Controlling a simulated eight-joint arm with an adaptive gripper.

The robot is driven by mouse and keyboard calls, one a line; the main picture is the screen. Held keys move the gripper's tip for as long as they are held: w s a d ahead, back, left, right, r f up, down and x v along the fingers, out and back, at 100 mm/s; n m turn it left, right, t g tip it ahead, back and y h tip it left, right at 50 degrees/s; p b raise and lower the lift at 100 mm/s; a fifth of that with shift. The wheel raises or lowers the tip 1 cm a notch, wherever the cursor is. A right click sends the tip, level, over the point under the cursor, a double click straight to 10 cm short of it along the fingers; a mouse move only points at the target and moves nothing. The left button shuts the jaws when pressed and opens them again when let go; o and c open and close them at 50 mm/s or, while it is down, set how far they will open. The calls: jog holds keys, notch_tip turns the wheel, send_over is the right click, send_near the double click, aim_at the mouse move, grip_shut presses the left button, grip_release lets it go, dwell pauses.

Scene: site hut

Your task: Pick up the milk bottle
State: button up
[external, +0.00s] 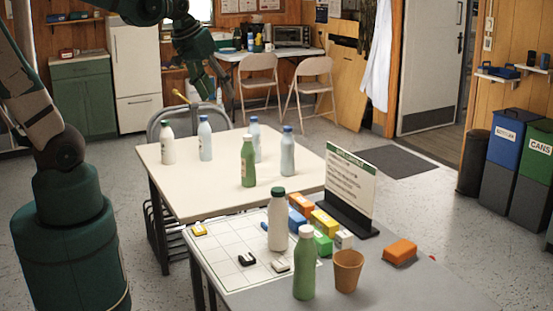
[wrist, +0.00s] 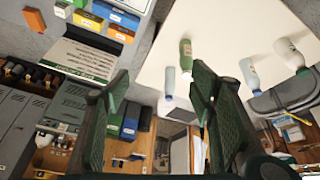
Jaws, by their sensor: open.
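A white bottle with a green cap (external: 168,146) stands upright at the left of the far white table (external: 185,195). Another white bottle with a dark green cap (external: 277,222) stands on the nearer table. Both look like milk bottles; I cannot tell which is meant. My gripper (external: 206,92) is open and empty, raised above and behind the far table's back edge, apart from every bottle. In the wrist view the two fingers of my gripper (wrist: 160,72) are spread, with pale bottles (wrist: 289,52) (wrist: 251,76) at the right.
Light blue bottles (external: 205,140) (external: 287,151) and a green bottle (external: 247,162) share the far table. The near table holds another green bottle (external: 304,265), a brown cup (external: 347,270), coloured boxes (external: 325,223) and an upright sign (external: 350,184). The far table's front left is clear.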

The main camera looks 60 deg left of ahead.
jog(key=w+a+f+n+g, duration=0.2)
jog(key=w+a+n, duration=0.2)
jog(key=a, duration=0.9)
jog(key=n+g, duration=0.2)
jog(key=n, duration=0.5)
send_over(165, 121)
jog(key=w+d, duration=0.6)
jog(key=d, duration=0.5)
notch_tip(165, 121, down, 12)
jog(key=f, duration=0.1)
jog(key=s+a+f+n, duration=0.1)
jog(key=a+f, duration=0.1)
jog(key=a, duration=0.1)
jog(key=s+a+f+n, duration=0.1)
jog(key=s+a+f, duration=0.1)
jog(key=a, duration=0.1)
jog(key=s+a+f+n+g+h, duration=0.1)
jog(key=s+a+f, duration=0.1)
jog(key=a+f, duration=0.1)
jog(key=shift+s+a+p, duration=0.25)
jog(key=shift+a+p, duration=0.1)
jog(key=shift+a, duration=0.25)
jog(key=shift+s+a+f, duration=0.3)
jog(key=shift+a+f, duration=0.05)
jog(key=shift+a, duration=0.05)
jog(key=shift+f, duration=1.3)
